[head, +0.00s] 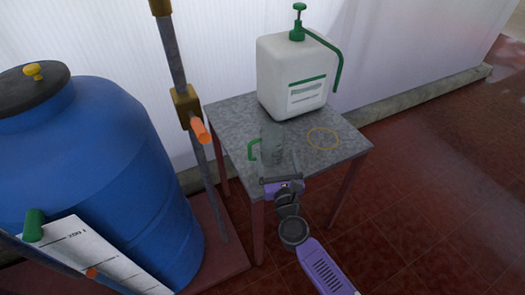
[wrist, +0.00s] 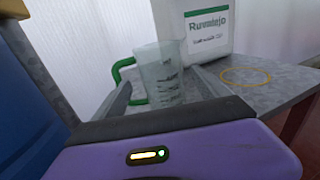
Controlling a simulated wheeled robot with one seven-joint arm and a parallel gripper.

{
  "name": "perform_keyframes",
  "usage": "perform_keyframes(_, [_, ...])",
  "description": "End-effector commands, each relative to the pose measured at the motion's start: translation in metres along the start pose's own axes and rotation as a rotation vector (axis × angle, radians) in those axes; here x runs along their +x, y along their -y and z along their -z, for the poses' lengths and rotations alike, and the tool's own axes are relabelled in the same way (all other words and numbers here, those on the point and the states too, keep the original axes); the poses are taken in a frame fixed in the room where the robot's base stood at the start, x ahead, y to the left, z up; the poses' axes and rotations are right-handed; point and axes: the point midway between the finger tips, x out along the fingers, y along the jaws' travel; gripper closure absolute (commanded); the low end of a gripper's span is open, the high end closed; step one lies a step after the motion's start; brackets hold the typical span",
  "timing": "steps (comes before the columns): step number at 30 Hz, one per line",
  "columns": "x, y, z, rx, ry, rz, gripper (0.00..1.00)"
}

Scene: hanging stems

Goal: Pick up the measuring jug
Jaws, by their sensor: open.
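The measuring jug (head: 271,143) is clear with a green handle on its left side. It stands upright on the grey table (head: 231,122), in front of the white container. In the wrist view the jug (wrist: 160,72) shows dark graduation marks and sits between my two fingers. My gripper (head: 280,168) is open, with its fingers pointing toward the jug at the table's near side. In the wrist view my gripper (wrist: 162,92) has one finger on each side of the jug; the left finger passes by the green handle. I cannot tell whether either finger touches it. The jug's base is partly hidden.
A white container (head: 290,75) with a green pump and hose stands at the table's back. A yellow ring (head: 323,138) marks the tabletop at right. A blue barrel (head: 95,170) and a grey post (head: 171,55) with an orange handle stand at left.

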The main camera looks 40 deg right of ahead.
Motion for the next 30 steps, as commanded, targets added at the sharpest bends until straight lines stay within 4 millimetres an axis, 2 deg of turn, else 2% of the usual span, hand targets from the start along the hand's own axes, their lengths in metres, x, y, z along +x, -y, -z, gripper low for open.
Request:
perform_keyframes(11, [0.031, 0.0, 0.0, 0.025, 0.003, 0.0, 0.15])
perform_keyframes(21, [0.074, 0.0, 0.004, 0.023, 0.003, -0.001, 0.15])
perform_keyframes(30, [0.078, 0.0, 0.004, 0.022, 0.002, -0.002, 0.15])
